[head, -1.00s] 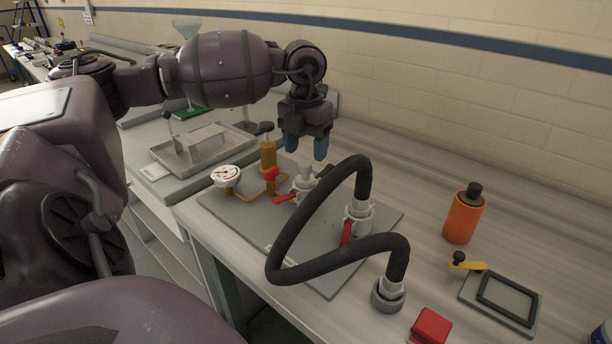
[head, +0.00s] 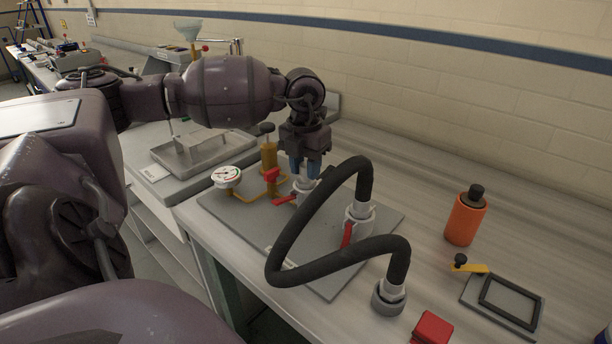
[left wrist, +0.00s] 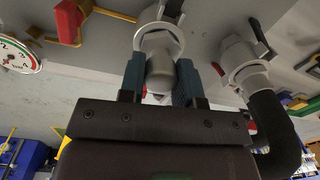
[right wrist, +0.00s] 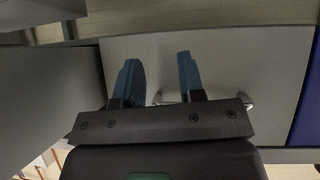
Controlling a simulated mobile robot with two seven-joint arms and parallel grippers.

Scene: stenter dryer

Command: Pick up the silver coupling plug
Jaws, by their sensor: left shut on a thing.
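The silver coupling plug (left wrist: 160,76) is a short grey cylinder, seen between the fingers in the left wrist view. Its far end meets a pale ringed socket (left wrist: 158,42) on the grey panel, and I cannot tell whether it is still seated there. My left gripper (head: 305,170) is shut on the plug from above, one blue finger on each side. In the head view the fingers mostly hide the plug. My right gripper (right wrist: 160,76) is open and empty in the right wrist view, away from the panel.
A black hose (head: 314,219) arches in front of the left gripper, from a second socket (head: 359,222) to a fitting on the bench. A pressure gauge (head: 227,176) and a brass cylinder (head: 269,156) stand to the left. An orange bottle (head: 465,219) stands right.

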